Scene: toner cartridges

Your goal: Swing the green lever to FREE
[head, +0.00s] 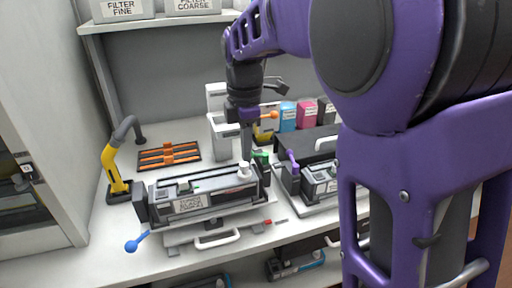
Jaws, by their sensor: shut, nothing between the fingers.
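The green lever (261,157) is small in the head view, at the right end of the left toner cartridge unit (205,190). My gripper (246,152) points down just left of the green lever, with its fingers together and nothing held. I cannot tell whether the fingers touch the lever. The lever's base is partly hidden, and no FREE marking can be read from here.
A second cartridge unit with a purple lever (292,160) stands to the right. A blue-knobbed lever (132,246) sticks out at front left. A yellow nozzle arm (114,170) and an orange rack (168,154) stand at left. Coloured bottles (306,114) stand behind.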

